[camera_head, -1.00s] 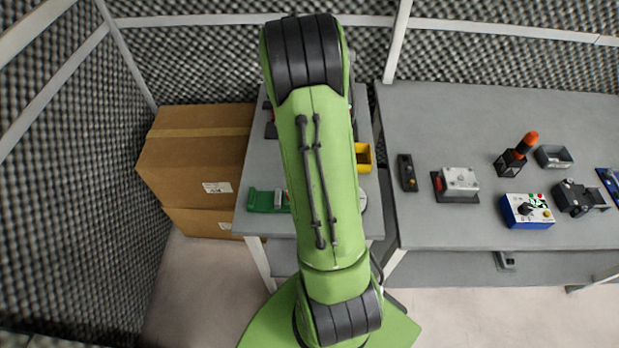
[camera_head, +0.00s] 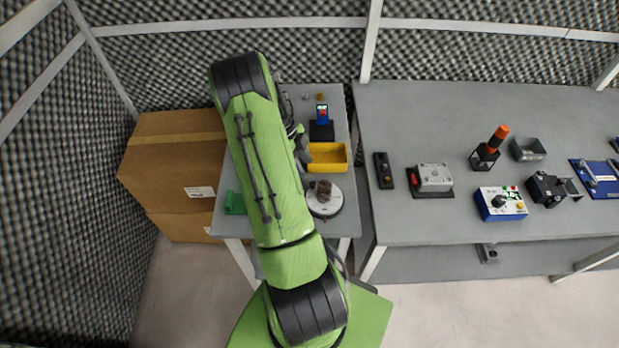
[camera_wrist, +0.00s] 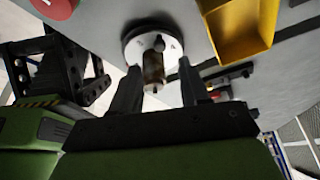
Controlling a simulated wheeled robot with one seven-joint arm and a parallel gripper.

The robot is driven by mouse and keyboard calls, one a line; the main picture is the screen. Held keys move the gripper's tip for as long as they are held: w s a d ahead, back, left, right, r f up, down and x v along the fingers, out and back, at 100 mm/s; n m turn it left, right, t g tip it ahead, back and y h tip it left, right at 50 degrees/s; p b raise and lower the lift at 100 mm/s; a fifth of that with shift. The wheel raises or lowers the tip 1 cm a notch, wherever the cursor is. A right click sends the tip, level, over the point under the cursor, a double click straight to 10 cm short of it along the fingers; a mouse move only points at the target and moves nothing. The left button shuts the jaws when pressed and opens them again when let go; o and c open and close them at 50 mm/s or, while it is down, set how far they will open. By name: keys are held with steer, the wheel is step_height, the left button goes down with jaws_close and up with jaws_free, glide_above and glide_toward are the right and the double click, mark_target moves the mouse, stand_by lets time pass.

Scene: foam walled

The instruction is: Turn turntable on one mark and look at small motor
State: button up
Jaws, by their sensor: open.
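The turntable (camera_head: 334,207) is a round white disc on the small grey table, just right of my arm in the head view. It also shows in the wrist view (camera_wrist: 135,48), with dark marks on its top. The small motor (camera_head: 324,190), a brownish cylinder, is on the turntable; the wrist view shows it too (camera_wrist: 154,68). My gripper (camera_wrist: 160,80) is open, its two dark fingers apart on either side of the motor in the picture. Whether they touch the turntable or motor I cannot tell. My arm mostly hides the gripper in the head view.
A yellow bin (camera_head: 328,166) stands just behind the turntable; it is at upper right in the wrist view (camera_wrist: 240,35). A blue device on a black stand (camera_head: 321,127) is farther back. Cardboard boxes (camera_head: 178,165) are left. A longer bench (camera_head: 420,225) with several devices is right.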

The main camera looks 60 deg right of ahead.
mark_target(312, 183)
steer(key=x, duration=0.7)
steer(key=shift+c, duration=0.4)
jaws_close()
steer(key=shift+a+n, duration=0.1)
steer(key=shift+n, duration=0.2)
